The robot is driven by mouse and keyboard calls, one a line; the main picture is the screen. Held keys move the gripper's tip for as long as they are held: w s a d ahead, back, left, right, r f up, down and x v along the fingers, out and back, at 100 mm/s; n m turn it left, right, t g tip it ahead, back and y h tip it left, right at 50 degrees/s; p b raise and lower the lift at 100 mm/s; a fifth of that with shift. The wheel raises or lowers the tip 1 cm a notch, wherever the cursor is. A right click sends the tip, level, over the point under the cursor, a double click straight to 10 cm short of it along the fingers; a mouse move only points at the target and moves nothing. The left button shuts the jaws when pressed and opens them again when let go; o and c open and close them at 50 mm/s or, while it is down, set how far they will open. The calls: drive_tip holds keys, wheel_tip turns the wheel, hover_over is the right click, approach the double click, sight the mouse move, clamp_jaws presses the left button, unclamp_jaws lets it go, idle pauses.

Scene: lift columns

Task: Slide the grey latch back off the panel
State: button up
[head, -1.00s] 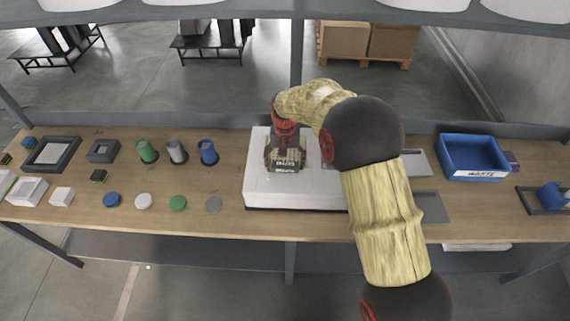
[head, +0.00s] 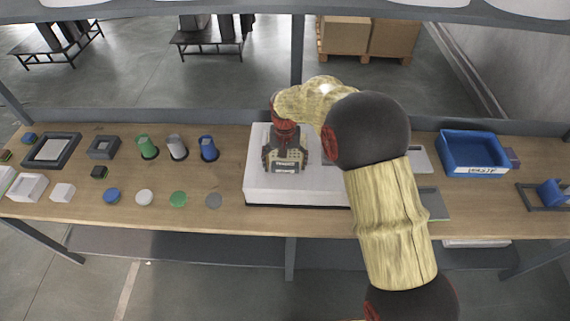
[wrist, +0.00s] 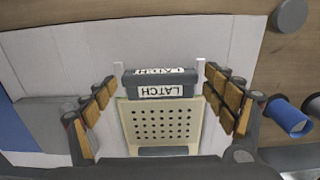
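The grey latch (wrist: 160,84) with white LATCH labels lies across the upper edge of the beige perforated panel (wrist: 163,122) in the wrist view. The panel is set in a white block (head: 260,188) on the bench. My gripper (wrist: 160,78) is open over it. One padded finger is on each side of the latch and panel, with a visible gap on both sides. Nothing is held. In the head view my gripper (head: 285,160) is over the block and hides most of the panel and latch.
A blue WASTE bin (head: 473,155) stands on the right of the bench. Green, grey and blue cups (head: 178,148) and several coloured discs (head: 178,199) are left of the block. Grey plates (head: 433,205) lie right of the block, partly behind my arm.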

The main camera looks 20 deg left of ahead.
drive_tip(key=shift+o, duration=0.8)
wheel_tip(320, 180, up, 12)
idle(0.8)
drive_tip(key=s+d+r+m+t+b, duration=0.1)
drive_tip(key=s+d+r+t+b, duration=0.1)
drive_tip(key=s+d, duration=0.7)
drive_tip(key=s+d+r+t+b, duration=0.1)
drive_tip(key=s+d+b, duration=0.3)
drive_tip(key=s+d, duration=0.6)
drive_tip(key=s+d+r+m+t+b, duration=0.1)
drive_tip(key=s+d+r+t+b, duration=0.1)
drive_tip(key=s+d, duration=0.8)
drive_tip(key=shift+d+r+m+t+b, duration=0.3)
drive_tip(key=shift+d+r+b, duration=0.5)
drive_tip(key=shift+d, duration=2.95)
